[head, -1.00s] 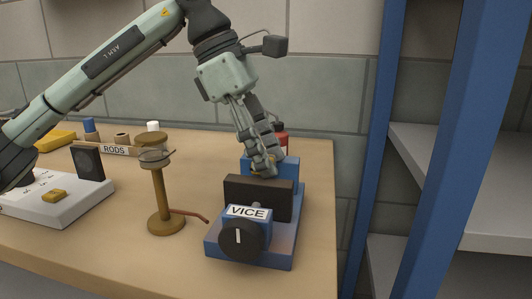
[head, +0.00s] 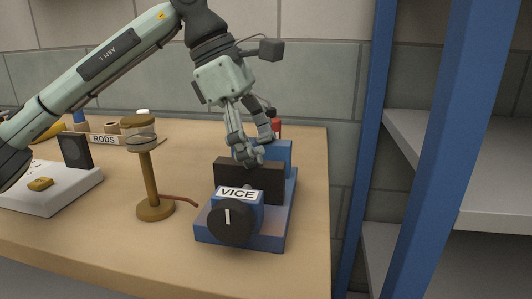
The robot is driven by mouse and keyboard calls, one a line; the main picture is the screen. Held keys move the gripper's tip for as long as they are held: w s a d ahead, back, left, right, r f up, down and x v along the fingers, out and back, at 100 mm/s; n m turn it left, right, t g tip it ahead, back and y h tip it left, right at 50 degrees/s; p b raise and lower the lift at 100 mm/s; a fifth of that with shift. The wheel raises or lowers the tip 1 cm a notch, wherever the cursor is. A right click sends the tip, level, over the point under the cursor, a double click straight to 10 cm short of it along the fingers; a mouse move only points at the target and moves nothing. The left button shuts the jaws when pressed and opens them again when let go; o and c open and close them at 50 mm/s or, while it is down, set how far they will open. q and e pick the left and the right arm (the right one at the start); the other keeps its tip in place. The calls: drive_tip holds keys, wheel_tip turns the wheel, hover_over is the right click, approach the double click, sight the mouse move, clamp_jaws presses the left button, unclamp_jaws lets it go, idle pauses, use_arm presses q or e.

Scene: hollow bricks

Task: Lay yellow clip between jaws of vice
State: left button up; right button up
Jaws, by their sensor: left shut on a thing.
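The blue vice (head: 273,226) stands at the table's right front, with a dark front jaw (head: 250,182), a blue rear block (head: 278,155) and a black round knob (head: 229,224) facing me. My left gripper (head: 250,158) points down over the vice. Its fingertips are just behind the top edge of the front jaw, at the gap between the jaws. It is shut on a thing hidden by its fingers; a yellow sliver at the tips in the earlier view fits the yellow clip. I cannot tell if the clip touches the jaws. My right gripper is out of view.
A brown stand with a glass-like top (head: 153,206) is left of the vice, with a reddish rod beside its base. A white box (head: 50,195) with a yellow piece is farther left. A RODS rack (head: 105,140) is behind. Blue shelf posts (head: 440,170) rise at right.

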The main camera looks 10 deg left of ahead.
use_arm(q)
drive_tip(key=shift+a+f, duration=0.25)
drive_tip(key=shift+f, duration=0.25)
drive_tip(key=shift+a+f, duration=0.25)
drive_tip(key=shift+f, duration=0.25)
drive_tip(key=o, duration=1.4)
drive_tip(key=shift+w+a+f, duration=0.1)
drive_tip(key=shift+a, duration=0.1)
drive_tip(key=shift+r, duration=0.5)
drive_tip(key=v, duration=1.1)
drive_tip(key=shift+w+r, duration=0.2)
drive_tip(key=shift+r, duration=0.1)
